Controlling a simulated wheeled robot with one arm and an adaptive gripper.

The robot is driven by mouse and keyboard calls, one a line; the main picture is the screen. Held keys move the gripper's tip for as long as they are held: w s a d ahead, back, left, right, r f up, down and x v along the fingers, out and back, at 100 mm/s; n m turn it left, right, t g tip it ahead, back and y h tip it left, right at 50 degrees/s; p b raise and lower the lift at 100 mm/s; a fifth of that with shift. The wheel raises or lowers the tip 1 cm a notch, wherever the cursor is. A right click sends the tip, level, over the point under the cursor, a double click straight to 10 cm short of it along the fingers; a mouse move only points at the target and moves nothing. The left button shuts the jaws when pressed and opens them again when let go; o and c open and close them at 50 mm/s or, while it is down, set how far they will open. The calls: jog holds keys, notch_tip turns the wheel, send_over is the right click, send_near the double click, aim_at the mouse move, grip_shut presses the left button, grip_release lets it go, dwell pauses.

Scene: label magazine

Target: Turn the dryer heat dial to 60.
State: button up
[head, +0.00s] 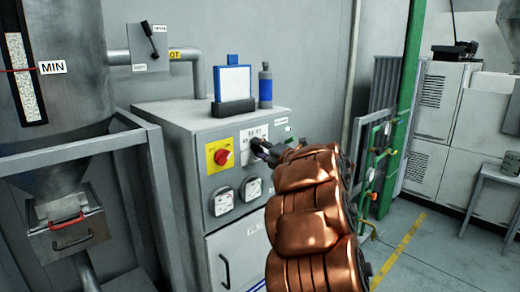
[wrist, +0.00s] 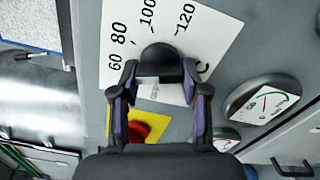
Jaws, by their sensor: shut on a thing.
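The dryer heat dial (wrist: 160,62) is a black knob on a white scale plate (wrist: 205,35) marked 60, 80, 100 and 120 in the wrist view. My gripper (wrist: 160,78) is shut on the dial, one finger on each side. The fingers and knob cover part of the scale, and I cannot tell which number the dial points to. In the head view my gripper (head: 264,150) reaches the grey dryer cabinet's front at the white plate (head: 246,136), and the arm hides part of it.
A red knob on a yellow plate (head: 213,154) is left of the dial, with two round gauges (head: 224,201) below. A blue-and-white display (head: 232,82) and a blue bottle (head: 265,88) stand on the cabinet. A green post (head: 408,100) stands to the right.

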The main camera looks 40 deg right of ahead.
jog(key=o, duration=1.1)
jog(key=shift+o, duration=0.2)
jog(key=shift+s, duration=0.1)
jog(key=s, duration=1.2)
jog(key=shift+w+a, duration=0.1)
jog(key=shift+w, duration=0.05)
